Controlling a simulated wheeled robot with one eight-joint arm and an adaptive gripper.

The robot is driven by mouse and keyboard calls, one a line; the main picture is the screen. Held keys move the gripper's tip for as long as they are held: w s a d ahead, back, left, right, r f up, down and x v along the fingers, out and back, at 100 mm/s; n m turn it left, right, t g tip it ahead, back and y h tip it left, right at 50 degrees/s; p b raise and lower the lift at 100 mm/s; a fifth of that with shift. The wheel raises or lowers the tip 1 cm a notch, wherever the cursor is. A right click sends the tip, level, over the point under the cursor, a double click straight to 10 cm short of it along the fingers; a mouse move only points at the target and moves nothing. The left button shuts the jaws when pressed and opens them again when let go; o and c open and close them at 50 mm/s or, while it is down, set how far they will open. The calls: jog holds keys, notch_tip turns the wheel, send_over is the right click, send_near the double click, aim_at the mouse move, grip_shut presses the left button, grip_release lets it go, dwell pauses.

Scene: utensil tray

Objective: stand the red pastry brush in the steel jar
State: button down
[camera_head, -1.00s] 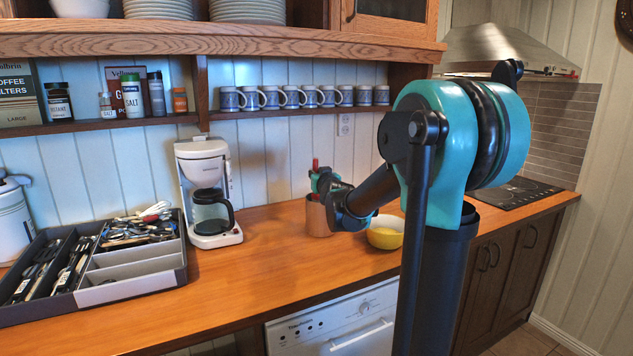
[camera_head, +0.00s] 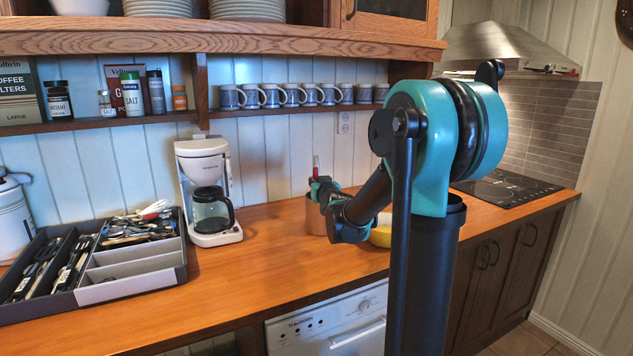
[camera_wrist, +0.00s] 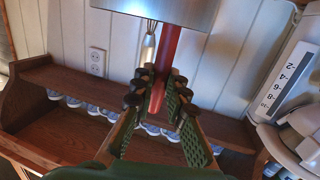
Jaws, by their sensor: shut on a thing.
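The steel jar (camera_head: 315,220) stands on the counter right of the coffee maker and reflects the orange wood. My gripper (camera_head: 321,190) is just above its rim, and the red pastry brush (camera_head: 316,165) stands nearly upright there. In the wrist view, which is upside down, my gripper (camera_wrist: 158,92) is shut around the red handle (camera_wrist: 168,60). The handle runs past the rim of the jar (camera_wrist: 160,10), whose near wall hides its far end. I cannot see how deep the brush reaches or whether it touches the bottom.
A utensil with a pale handle (camera_wrist: 149,48) also stands at the jar, beside the brush. A yellow bowl (camera_head: 381,236) is close on the right. The coffee maker (camera_head: 207,185) and utensil tray (camera_head: 130,290) are left. A mug shelf (camera_head: 290,109) hangs behind. The front counter is clear.

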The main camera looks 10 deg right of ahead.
jog(key=c, duration=1.5)
grip_release()
jog(key=shift+c, duration=0.2)
jog(key=shift+r, duration=0.3)
jog(key=s+r, duration=0.1)
jog(key=s, duration=1.1)
jog(key=shift+d+r, duration=0.25)
jog(key=shift+d, duration=0.2)
